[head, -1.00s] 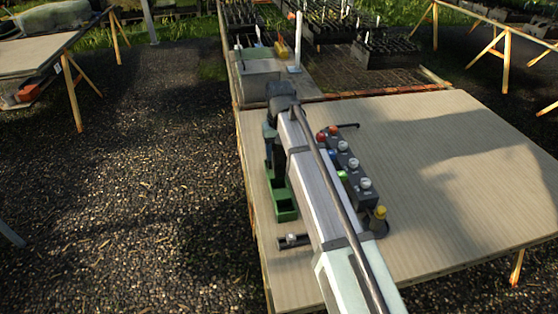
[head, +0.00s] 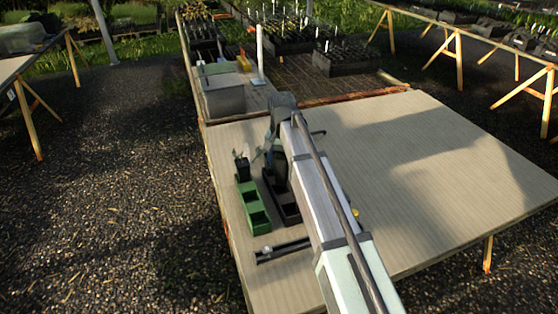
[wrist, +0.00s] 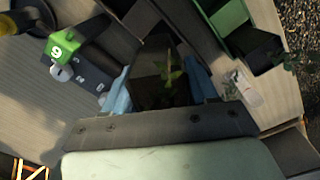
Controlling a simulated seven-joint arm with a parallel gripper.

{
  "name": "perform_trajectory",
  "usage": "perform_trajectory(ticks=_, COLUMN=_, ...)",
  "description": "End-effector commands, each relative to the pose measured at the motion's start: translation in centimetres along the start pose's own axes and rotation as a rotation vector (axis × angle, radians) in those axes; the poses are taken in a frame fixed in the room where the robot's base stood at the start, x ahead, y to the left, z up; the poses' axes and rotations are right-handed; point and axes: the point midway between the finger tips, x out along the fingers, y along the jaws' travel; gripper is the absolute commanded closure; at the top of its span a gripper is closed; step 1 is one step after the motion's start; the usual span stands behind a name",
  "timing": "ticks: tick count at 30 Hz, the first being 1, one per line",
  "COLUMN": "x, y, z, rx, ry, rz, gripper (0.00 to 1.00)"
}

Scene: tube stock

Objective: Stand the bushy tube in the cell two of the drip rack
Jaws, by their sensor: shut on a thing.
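My gripper (wrist: 160,90) is shut on a dark square tube with green leaves in it (wrist: 174,75), seen from above in the wrist view. In the head view my gripper is largely hidden by my own arm, over the far part of a dark rack (head: 289,213). The dark rack's open cells (wrist: 140,18) also show in the wrist view. A green rack (head: 257,218) stands just left of it, with a dark tube holding a plant (head: 242,168) at its far end. I cannot tell which rack is the drip rack, or whether the held tube touches a cell.
A grey block with a green top marked 9 (wrist: 62,48) is left of my gripper in the wrist view. A dark bar (head: 283,251) lies near the table's left front edge. A grey bin (head: 222,97) stands beyond the table. The table's right side is clear.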

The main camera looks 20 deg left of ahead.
Motion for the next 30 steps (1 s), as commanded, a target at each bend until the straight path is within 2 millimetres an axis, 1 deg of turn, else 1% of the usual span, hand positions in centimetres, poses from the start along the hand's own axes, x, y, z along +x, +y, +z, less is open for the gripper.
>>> perform_trajectory(ticks=21, x=-0.01, y=-0.18, z=-0.28, rx=0.763, ry=0.009, rz=-0.01, gripper=0.78)
perform_trajectory(ticks=27, x=-0.01, y=-0.19, z=-0.3, rx=0.922, ry=0.009, rz=-0.012, gripper=0.78)
perform_trajectory(ticks=30, x=0.0, y=-0.19, z=-0.3, rx=0.964, ry=0.009, rz=-0.012, gripper=0.78)
